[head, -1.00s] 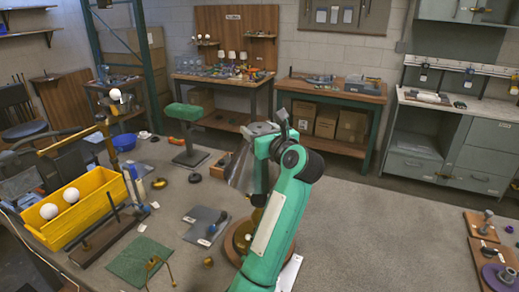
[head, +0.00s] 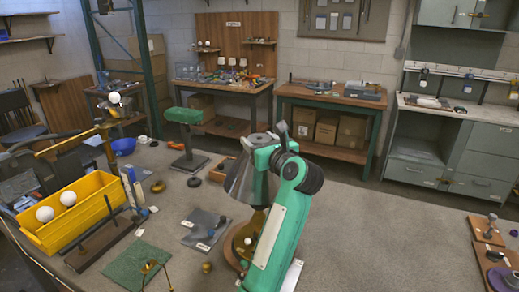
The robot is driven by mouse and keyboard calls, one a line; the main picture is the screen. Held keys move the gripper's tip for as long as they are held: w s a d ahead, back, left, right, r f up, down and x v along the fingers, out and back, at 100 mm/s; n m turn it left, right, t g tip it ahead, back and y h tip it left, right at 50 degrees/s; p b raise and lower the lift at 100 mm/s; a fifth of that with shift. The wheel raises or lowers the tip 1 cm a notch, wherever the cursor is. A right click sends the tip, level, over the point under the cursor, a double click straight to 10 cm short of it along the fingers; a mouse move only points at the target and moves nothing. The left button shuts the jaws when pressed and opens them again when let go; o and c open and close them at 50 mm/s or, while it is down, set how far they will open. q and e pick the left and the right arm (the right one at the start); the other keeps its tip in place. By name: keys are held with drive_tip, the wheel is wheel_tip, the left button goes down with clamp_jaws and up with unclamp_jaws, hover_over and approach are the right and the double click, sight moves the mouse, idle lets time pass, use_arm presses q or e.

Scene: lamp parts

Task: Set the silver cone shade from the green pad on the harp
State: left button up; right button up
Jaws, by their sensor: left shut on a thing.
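The silver cone shade (head: 240,182) is upright, wide end down, above the lamp on the bench. My left gripper (head: 262,143) is shut on it near its narrow top; my green arm hides the fingertips and the shade's right side. Below it is the lamp's round wooden base (head: 231,250), with a brass-coloured part above it. The harp cannot be made out behind the shade and arm, so I cannot tell whether they touch. The green pad (head: 122,268) lies at the front left with thin brass pieces on its right part. My right gripper is not in view.
A yellow bin (head: 88,217) with white balls stands at the left, beside a dark rack with upright rods (head: 104,243). A grey mat (head: 203,228) with small parts lies left of the lamp. A green-topped stand (head: 184,116) is behind.

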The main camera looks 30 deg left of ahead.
use_arm(q)
drive_tip(key=shift+f+b, duration=0.35)
idle(0.7)
drive_tip(key=shift+f+b, duration=0.55)
idle(1.3)
idle(0.5)
drive_tip(key=o, duration=1.6)
drive_tip(key=shift+d+f, duration=0.1)
drive_tip(key=shift+d, duration=0.05)
